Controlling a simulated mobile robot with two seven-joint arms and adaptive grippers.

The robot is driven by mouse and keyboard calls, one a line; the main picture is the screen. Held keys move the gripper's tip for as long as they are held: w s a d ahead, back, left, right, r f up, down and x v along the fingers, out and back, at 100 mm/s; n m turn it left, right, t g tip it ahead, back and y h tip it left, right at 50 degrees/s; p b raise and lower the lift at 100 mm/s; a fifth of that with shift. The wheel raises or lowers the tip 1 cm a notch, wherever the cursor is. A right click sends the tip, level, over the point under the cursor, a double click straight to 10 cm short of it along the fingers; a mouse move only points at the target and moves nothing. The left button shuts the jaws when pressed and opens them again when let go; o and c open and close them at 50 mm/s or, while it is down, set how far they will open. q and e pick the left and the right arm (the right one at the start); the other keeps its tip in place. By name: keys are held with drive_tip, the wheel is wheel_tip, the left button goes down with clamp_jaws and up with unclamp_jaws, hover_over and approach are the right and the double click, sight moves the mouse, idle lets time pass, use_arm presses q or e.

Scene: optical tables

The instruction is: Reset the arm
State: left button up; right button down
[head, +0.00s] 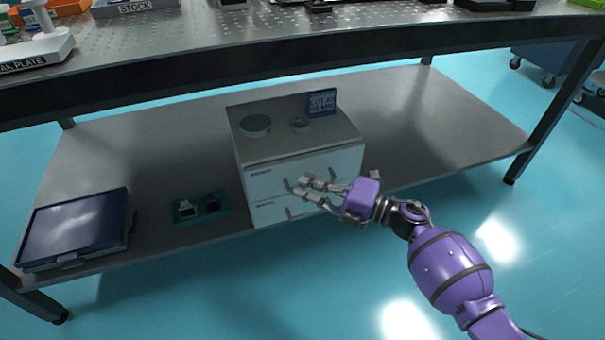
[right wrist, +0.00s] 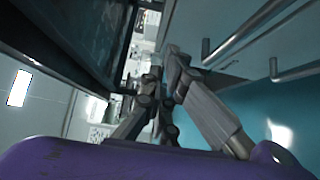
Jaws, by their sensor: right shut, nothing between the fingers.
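My right gripper (head: 300,187) is in front of the white drawer cabinet (head: 244,184) on the lower shelf. Its purple arm comes in from the lower right. In the right wrist view the fingers (right wrist: 165,75) come together with nothing between them. Drawer handles (right wrist: 245,40) show beside the fingers there; I cannot tell whether the fingers touch the cabinet. Both visible drawers look shut. My left gripper is not in view.
The optical table's edge (head: 300,62) runs above the lower shelf (head: 440,125). A round dish (head: 256,125) and a blue sign (head: 322,102) stand on the cabinet. A dark blue-topped case (head: 75,228) and a green tray (head: 186,220) lie left. Open floor (head: 290,290) is in front.

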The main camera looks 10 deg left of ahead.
drive_tip(key=p+v, duration=0.1)
drive_tip(key=v, duration=0.8)
drive_tip(key=shift+w, duration=0.15)
